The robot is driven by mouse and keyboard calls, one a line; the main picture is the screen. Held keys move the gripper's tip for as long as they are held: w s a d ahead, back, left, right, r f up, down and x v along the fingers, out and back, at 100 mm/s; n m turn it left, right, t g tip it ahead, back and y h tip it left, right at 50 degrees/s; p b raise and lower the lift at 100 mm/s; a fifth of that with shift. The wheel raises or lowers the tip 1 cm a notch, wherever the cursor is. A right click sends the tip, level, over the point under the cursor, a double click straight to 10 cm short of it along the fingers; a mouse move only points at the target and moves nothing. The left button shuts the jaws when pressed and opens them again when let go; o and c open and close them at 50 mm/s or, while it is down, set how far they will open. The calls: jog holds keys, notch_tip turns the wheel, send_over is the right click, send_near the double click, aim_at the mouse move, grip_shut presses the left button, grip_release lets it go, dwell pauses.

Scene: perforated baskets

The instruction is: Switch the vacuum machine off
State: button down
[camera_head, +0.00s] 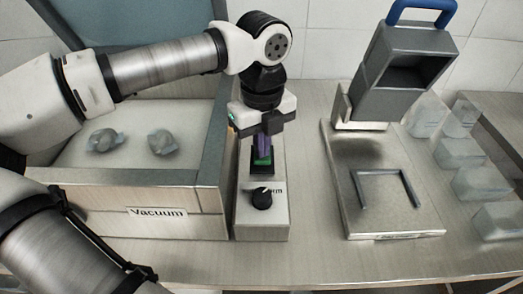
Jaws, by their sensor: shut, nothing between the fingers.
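The vacuum machine (184,223) is a large box with a light inner bed and a "Vacuum" label on its front; its lid (140,20) stands raised at the back. A narrow control box (264,222) stands at its right side.
Two wrapped lumps (103,140) lie on the machine's bed. On the right stands a metal press (392,215) with a raised grey head and a blue handle (421,10). Several clear bags (483,183) lie beyond it. A narrow bench strip (312,215) between control box and press is clear.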

jog(key=shift+f, duration=0.1)
notch_tip(320, 180, up, 7)
jog(key=p, duration=0.3)
jog(key=shift+p, duration=0.35)
dwell(0.6)
